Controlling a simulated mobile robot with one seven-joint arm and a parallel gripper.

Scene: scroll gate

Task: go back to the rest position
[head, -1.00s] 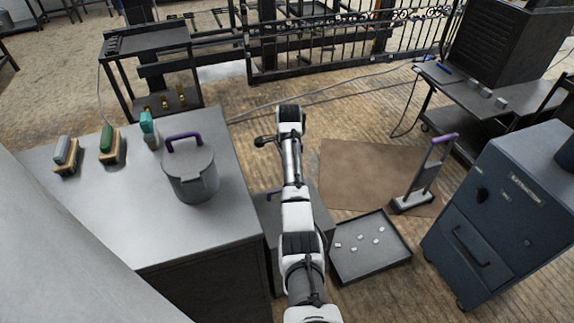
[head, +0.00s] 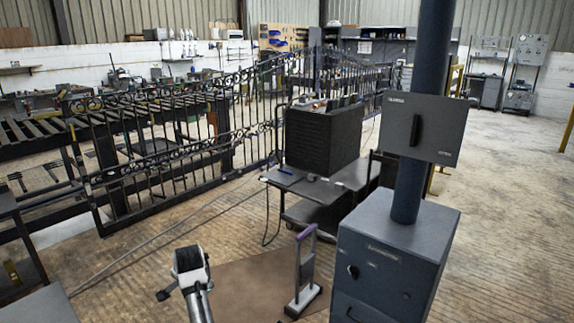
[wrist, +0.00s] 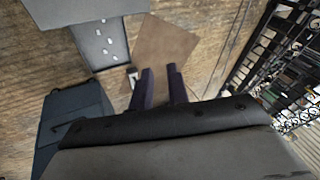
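My gripper (wrist: 161,85) shows in the wrist view as two dark purple fingers with a clear gap between them. It is open and empty, high above the floor, with the brown mat (wrist: 165,50) beyond the fingertips. In the head view, part of my white and black arm rises at the bottom, left of the mat (head: 245,292). The fingers cannot be made out there.
A purple-handled stand (head: 303,275) is on the mat's right side. The blue extractor cabinet (head: 390,255) with its pipe stands right. A black cart (head: 335,190) and ornate gate (head: 160,165) stand behind. A grey tray (wrist: 105,45) with small pieces shows in the wrist view.

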